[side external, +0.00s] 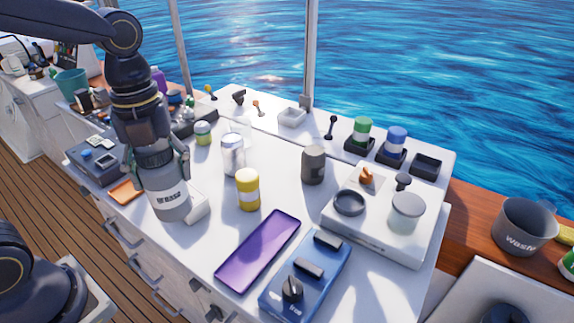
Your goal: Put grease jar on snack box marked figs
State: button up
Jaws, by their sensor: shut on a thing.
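My gripper (158,170) points down at the left of the white worktop, shut around the upper part of a grey jar (170,205). The jar is upright, with a white label whose print is too small to read surely; it looks like the grease jar. A low white box (202,204) shows just behind and right of the jar, partly hidden by it. I cannot read any "figs" marking, so I cannot tell whether this is the snack box. I cannot tell whether the jar's base touches anything.
A yellow jar (248,190), a silver can (233,155) and a dark grey canister (313,165) stand nearby. A purple tablet (258,250) and a blue switch box (305,282) lie in front. A white unit (373,242) carries several items. Clear worktop lies between them.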

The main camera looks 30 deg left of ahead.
jog(key=s+a+r+n, duration=0.2)
jog(key=s+a+n, duration=0.25)
jog(key=a, duration=0.45)
jog(key=shift+n, duration=0.55)
jog(key=shift+w+a+f, duration=0.5)
jog(key=shift+w+f, duration=1.6)
jog(key=shift+w, duration=0.3)
jog(key=shift+w+a+f, duration=0.55)
jog(key=shift+w+f, duration=1.6)
jog(key=shift+w, duration=0.25)
jog(key=shift+w+a+f, duration=0.5)
jog(key=shift+w+f, duration=1.6)
jog(key=shift+w, duration=0.3)
jog(key=shift+f, duration=0.1)
jog(key=o, duration=1.4)
jog(key=shift+f, duration=0.1)
jog(key=shift+o, duration=0.2)
